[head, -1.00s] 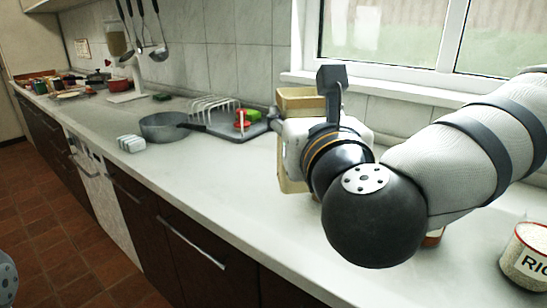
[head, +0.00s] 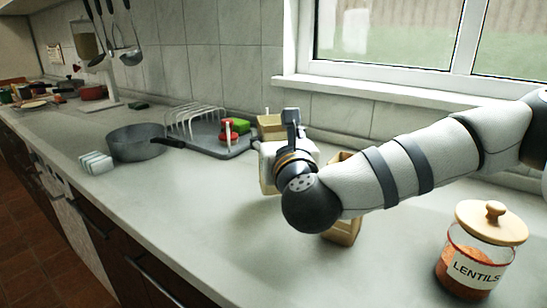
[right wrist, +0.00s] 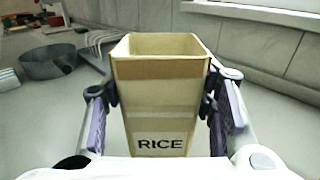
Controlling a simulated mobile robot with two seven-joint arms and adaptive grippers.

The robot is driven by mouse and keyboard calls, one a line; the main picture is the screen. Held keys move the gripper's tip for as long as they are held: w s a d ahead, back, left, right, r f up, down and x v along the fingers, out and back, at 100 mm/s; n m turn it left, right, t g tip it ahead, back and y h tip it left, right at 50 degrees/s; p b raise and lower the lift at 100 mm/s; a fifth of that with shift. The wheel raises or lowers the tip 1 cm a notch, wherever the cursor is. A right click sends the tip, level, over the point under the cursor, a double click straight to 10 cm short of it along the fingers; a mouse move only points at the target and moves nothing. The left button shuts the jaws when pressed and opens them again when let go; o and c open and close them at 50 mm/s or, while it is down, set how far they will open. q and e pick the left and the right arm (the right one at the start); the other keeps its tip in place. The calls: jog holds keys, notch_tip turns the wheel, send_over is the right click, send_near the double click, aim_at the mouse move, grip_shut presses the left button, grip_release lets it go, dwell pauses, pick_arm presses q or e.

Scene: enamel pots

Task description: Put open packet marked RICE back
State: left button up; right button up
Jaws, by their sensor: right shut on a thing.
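The open packet marked RICE (right wrist: 160,105) is a tall tan box with an open top, its label facing my right wrist camera. My right gripper (right wrist: 162,100) is shut on it, one finger at each side. In the head view the packet (head: 271,121) is partly hidden behind my right gripper (head: 284,150), over the far part of the worktop. I cannot tell whether its base touches the worktop. The packet's contents are hidden. My left gripper is not in view.
A second tan box (head: 345,233) stands partly behind my right arm. A glass jar marked LENTILS (head: 478,258) is at the right. A grey pan (head: 137,142), a white-striped block (head: 96,163) and a drying rack (head: 215,138) are left. The front middle worktop (head: 210,215) is clear.

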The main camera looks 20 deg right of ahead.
jog(key=f, duration=0.2)
jog(key=w+f, duration=0.1)
jog(key=f, duration=0.1)
jog(key=o, duration=1.7)
jog(key=shift+s+r, duration=0.1)
jog(key=shift+d, duration=0.1)
jog(key=s, duration=0.5)
jog(key=s+a, duration=0.1)
jog(key=s, duration=0.1)
jog(key=shift+s, duration=0.2)
